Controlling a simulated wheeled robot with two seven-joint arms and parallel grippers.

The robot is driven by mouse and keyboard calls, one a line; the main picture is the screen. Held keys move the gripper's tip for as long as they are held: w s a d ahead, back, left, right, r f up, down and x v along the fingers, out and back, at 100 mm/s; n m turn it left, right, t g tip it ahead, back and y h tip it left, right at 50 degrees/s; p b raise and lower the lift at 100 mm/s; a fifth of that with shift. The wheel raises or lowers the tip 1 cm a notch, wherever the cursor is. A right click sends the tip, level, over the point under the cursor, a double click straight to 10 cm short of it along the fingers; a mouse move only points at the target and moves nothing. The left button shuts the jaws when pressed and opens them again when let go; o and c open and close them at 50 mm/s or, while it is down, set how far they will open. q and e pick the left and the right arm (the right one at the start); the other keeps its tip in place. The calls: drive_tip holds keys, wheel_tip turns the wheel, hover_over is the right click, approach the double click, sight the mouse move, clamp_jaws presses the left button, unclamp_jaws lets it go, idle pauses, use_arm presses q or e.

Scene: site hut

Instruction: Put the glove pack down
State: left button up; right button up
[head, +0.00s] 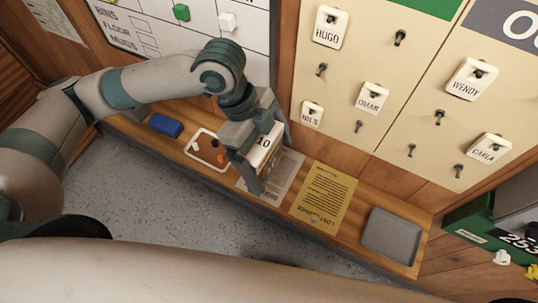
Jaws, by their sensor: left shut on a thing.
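The glove pack (263,150) is a pale block with "10" on it. My left gripper (268,168) is shut on it above the wooden shelf (357,223), over a white printed sheet (285,178). The gripper's fingers hide part of the pack. I cannot tell whether the pack touches the sheet or hangs just above it. My right gripper is not in view.
On the shelf are a blue block (165,125), a white-rimmed tray with small items (192,153), a yellow sheet (325,195) and an empty grey tray (392,235). Behind rise a whiteboard (168,33) and a board of name tags on pegs (365,60).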

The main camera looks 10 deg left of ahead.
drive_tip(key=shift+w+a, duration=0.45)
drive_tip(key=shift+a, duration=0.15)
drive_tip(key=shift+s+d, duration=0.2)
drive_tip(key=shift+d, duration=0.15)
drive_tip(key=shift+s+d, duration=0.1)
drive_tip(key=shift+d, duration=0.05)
